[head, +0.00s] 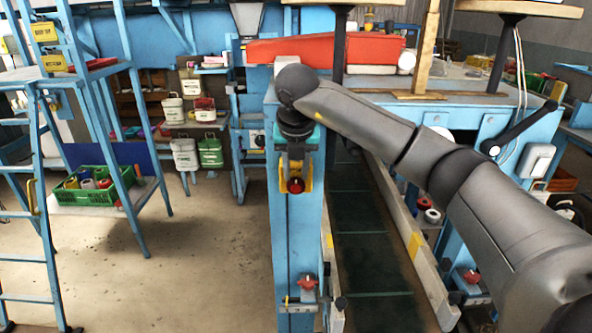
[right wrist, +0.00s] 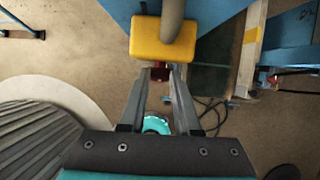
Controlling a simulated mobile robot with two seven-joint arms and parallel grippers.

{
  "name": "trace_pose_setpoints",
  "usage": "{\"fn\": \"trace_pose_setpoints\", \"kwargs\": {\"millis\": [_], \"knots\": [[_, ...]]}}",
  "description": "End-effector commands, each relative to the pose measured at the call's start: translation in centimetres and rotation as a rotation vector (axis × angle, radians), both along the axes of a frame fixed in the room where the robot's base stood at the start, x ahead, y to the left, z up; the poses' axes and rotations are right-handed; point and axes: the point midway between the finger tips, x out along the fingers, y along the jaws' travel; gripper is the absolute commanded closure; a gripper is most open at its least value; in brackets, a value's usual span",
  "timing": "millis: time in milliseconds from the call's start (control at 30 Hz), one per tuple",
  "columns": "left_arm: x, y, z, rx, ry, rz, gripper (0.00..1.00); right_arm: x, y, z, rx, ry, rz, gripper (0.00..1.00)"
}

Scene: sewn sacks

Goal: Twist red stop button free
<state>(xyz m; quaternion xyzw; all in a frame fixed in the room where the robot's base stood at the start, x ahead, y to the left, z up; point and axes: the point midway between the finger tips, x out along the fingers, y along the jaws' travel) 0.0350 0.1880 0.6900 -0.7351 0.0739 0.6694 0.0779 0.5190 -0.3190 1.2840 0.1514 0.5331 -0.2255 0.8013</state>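The red stop button (head: 296,186) sits on a yellow housing (head: 308,178) on the front of a blue post. In the right wrist view the red button (right wrist: 160,73) lies between the fingertips, in front of the yellow housing (right wrist: 146,40). My right gripper (right wrist: 160,76) has a finger on each side of the button, with little or no gap, and looks shut on it. In the head view my right gripper (head: 293,165) points down at the housing and partly covers it. My left gripper is not in view.
The blue post (head: 293,235) carries another red knob (head: 307,282) lower down. A dark conveyor belt (head: 362,215) runs right of the post. A blue ladder (head: 45,190) and a green crate (head: 84,187) stand at the left. The floor between is clear.

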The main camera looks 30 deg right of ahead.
Motion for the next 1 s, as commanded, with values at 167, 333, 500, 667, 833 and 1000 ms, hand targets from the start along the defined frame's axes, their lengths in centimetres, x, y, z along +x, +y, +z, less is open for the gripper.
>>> {"fn": "trace_pose_setpoints", "kwargs": {"millis": [167, 333, 500, 667, 833, 1000], "knots": [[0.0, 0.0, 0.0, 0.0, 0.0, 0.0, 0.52, -0.1, 0.0, -0.3, 0.001, 0.008, 0.001, 1.0], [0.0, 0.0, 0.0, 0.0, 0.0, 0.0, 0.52, -0.2, 0.1, -0.4, 0.0, 0.011, 0.001, 1.0], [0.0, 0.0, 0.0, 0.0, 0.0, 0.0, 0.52, -0.2, 0.1, -0.5, 0.0, 0.014, 0.001, 1.0], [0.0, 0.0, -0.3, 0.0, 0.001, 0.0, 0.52, -0.3, 0.0, -0.8, 0.009, 0.012, 0.0, 1.0], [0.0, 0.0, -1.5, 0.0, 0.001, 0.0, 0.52, -0.4, -0.2, -1.0, 0.054, -0.016, 0.0, 1.0], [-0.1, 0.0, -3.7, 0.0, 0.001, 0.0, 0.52, -0.7, -0.8, -1.4, 0.142, -0.071, -0.002, 1.0]]}}
